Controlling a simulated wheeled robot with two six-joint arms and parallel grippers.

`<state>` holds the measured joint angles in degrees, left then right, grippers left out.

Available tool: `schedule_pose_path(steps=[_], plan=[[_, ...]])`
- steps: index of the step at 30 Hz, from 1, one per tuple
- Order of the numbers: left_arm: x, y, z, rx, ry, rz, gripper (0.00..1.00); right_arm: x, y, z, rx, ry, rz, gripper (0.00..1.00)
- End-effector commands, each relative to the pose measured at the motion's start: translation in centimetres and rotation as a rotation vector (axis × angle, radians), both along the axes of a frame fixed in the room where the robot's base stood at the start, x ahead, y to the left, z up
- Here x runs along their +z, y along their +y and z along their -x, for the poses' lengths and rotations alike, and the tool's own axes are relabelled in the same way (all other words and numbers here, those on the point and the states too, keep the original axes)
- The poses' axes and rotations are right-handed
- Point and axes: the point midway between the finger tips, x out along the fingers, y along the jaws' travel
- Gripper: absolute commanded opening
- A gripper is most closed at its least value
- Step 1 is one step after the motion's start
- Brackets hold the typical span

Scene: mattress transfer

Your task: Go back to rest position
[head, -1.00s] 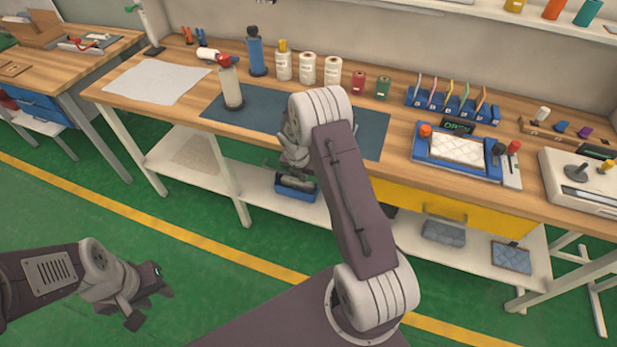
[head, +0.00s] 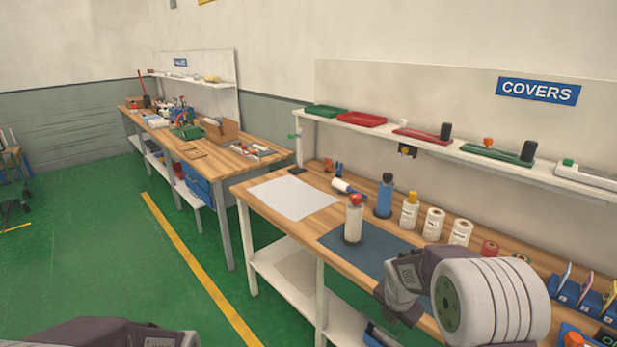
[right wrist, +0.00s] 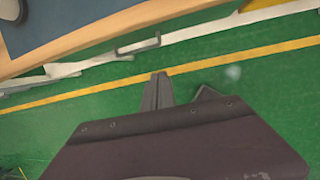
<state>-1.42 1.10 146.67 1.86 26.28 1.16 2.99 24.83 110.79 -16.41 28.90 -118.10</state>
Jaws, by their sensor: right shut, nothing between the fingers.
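My right gripper (right wrist: 160,90) shows in the right wrist view as dark fingers close together with nothing between them. Green floor and a yellow line lie behind it. In the head view my right arm fills the lower right, in front of the near bench (head: 290,222), and its wrist hides most of the gripper. Only part of my left arm shows at the bottom left edge of the head view. My left gripper is out of the picture.
The near bench holds a blue mat (head: 335,240), a white sheet (head: 293,197), a red-topped bottle (head: 354,219), a blue bottle (head: 385,195) and several rolls. A shelf (head: 450,150) hangs above. A second bench (head: 208,158) stands farther left. The green floor (head: 110,255) at left is open.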

Motion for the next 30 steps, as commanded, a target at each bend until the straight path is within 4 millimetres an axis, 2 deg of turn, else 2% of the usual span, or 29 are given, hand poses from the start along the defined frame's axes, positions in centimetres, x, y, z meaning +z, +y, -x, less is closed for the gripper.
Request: schedule_pose_path(steps=[1,2,5,9,13,15,19,22,30], plan=[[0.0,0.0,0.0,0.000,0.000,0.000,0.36,1.3,1.4,2.4,-0.120,-0.022,-0.060,0.00],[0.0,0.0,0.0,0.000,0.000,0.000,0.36,1.7,2.2,3.9,-0.228,-0.032,-0.106,0.00],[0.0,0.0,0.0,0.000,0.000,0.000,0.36,2.0,4.0,8.5,-0.604,-0.043,-0.245,0.00],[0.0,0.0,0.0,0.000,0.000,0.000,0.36,1.0,5.6,14.5,-1.209,-0.030,-0.401,0.00],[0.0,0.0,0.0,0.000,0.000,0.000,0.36,-0.6,6.2,18.6,-1.753,-0.011,-0.459,0.00],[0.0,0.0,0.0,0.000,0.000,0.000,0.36,-1.0,6.4,19.3,-1.965,-0.021,-0.476,0.00],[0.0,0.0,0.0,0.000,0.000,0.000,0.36,-0.9,6.4,19.1,-2.177,-0.051,-0.508,0.00],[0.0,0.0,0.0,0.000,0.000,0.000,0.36,-0.9,6.4,19.0,-2.225,-0.059,-0.513,0.00],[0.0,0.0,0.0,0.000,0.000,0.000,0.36,-0.9,6.4,19.0,-2.225,-0.059,-0.514,0.00]])
